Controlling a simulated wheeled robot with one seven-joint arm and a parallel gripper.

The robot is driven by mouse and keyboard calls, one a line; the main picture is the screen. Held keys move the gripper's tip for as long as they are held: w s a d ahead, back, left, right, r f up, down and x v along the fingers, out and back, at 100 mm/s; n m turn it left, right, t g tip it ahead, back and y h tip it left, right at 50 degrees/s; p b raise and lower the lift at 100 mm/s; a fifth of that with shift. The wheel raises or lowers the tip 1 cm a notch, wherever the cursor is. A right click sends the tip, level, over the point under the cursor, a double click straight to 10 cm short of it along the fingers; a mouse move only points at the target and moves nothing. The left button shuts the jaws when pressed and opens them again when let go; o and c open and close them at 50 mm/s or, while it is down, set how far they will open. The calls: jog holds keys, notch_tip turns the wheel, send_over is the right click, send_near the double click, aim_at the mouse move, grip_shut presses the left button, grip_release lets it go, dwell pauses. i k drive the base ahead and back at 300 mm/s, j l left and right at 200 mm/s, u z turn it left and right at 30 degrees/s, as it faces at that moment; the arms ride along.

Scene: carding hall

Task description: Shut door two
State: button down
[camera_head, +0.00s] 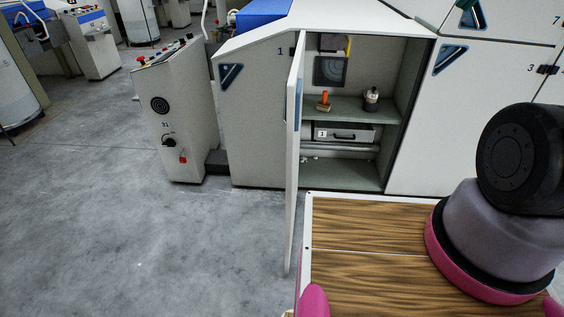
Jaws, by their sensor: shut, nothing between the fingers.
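A white machine cabinet stands ahead with an open compartment (385,178). One door (293,170) stands swung out from the left side of this opening, seen nearly edge-on and reaching toward me. Its lower front corner is close to the left edge of my wood-grained deck; I cannot tell whether they touch. No number on this door can be read. The panel left of it (255,110) bears a 1, so it is likely door two. A blue-framed handle recess shows as a thin strip on the door. My gripper is not in view; only part of my arm shows at the right.
Inside the compartment, an orange-handled brush (324,101) and a small dark-topped object (371,100) sit on the shelf, above a grey drawer box (344,133). A control pedestal (178,120) stands left. The floor (180,250) left of the door is clear. A closed panel (440,125) is right.

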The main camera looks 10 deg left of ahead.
aim_at(294, 95)
jog(key=i+j, duration=0.1)
jog(key=j, duration=0.35)
jog(key=i+j, duration=0.1)
jog(key=j, duration=0.35)
jog(key=i+j, duration=0.15)
jog(key=j, duration=0.3)
jog(key=j+z, duration=0.45)
jog(key=j, duration=0.4)
jog(key=k+z, duration=0.1)
jog(key=k, duration=0.2)
